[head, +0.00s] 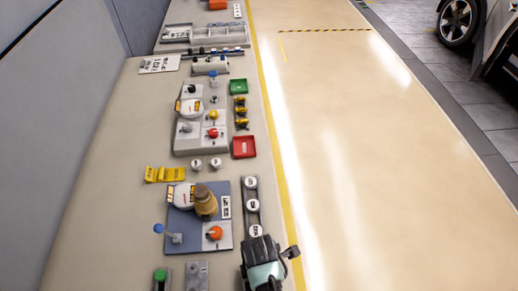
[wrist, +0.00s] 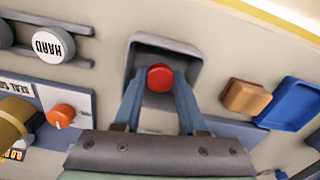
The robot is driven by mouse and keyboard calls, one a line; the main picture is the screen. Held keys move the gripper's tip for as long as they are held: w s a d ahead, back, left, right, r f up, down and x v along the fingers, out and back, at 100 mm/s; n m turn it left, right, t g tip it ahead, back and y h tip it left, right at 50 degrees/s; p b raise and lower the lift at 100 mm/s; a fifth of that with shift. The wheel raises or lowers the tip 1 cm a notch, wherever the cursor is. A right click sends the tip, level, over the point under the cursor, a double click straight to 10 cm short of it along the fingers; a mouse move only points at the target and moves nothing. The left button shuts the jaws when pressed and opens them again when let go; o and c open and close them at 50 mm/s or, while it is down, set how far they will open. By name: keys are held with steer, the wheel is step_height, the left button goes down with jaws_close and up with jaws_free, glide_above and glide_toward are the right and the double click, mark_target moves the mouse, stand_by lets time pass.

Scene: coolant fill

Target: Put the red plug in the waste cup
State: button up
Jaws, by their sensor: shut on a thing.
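The red plug (wrist: 160,78) is between the two blue-grey fingers of my gripper (wrist: 160,86) in the wrist view, and they are shut on it. Behind it is a grey square cup (wrist: 190,54) with a hollow inside, which looks like the waste cup. The plug overlaps the cup's opening; I cannot tell how high it is above the floor of the cup. In the head view my gripper (head: 266,272) is at the bottom edge, and its fingertips, the plug and this cup are hidden.
In the wrist view, an orange-brown block (wrist: 245,97) and a blue tray (wrist: 292,103) lie right of the cup. In the head view, a brass cap (head: 205,203) stands left of my gripper.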

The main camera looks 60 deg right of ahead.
steer(key=shift+f, duration=0.2)
steer(key=shift+f, duration=0.15)
steer(key=o, duration=0.8)
steer(key=shift+c, duration=0.2)
steer(key=shift+r, duration=0.2)
step_height(320, 180, up, 12)
steer(key=shift+b, duration=0.3)
steer(key=shift+r, duration=0.1)
